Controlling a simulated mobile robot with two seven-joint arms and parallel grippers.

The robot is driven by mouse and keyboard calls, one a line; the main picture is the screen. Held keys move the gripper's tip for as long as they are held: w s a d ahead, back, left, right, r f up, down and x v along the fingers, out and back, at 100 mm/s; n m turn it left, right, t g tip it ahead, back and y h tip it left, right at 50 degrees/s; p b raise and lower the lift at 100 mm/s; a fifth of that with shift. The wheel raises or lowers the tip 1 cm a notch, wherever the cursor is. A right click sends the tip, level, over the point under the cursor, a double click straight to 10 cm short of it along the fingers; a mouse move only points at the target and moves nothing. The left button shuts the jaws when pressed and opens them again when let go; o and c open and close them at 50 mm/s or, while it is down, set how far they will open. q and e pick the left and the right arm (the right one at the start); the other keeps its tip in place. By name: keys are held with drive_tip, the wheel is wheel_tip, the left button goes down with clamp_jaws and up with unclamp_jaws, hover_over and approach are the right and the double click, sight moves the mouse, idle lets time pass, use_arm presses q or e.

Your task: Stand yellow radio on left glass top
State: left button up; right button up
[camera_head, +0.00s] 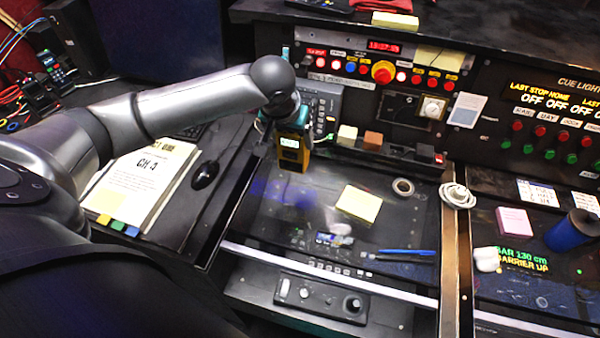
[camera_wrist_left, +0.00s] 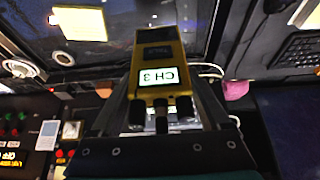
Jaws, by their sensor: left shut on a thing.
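The yellow radio (camera_head: 291,154) is upright at the far left part of the left glass top (camera_head: 285,225). My left gripper (camera_head: 292,128) is shut on the radio's upper part from above. In the left wrist view the radio (camera_wrist_left: 160,52) sits between the fingers of the gripper (camera_wrist_left: 160,105), with its lit "CH 3" screen facing the camera. I cannot tell whether the radio's base touches the glass. My right gripper is not in view.
A yellow note pad (camera_head: 358,204), a tape roll (camera_head: 403,187) and a blue pen (camera_head: 406,252) lie on the glass. Behind the radio stand a grey phone-like unit (camera_head: 322,100) and a button panel (camera_head: 350,72). Papers (camera_head: 145,180) and a mouse (camera_head: 205,175) lie left.

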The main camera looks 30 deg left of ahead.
sight(292, 170)
use_arm(q)
wheel_tip(292, 170, down, 11)
drive_tip(key=b, duration=0.1)
drive_tip(key=shift+f, duration=0.2)
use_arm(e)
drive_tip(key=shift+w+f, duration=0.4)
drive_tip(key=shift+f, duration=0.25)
use_arm(q)
drive_tip(key=shift+w+f, duration=0.1)
drive_tip(key=o, duration=1.4)
drive_tip(key=p+v, duration=0.1)
drive_tip(key=v, duration=1.1)
drive_tip(key=shift+p, duration=0.4)
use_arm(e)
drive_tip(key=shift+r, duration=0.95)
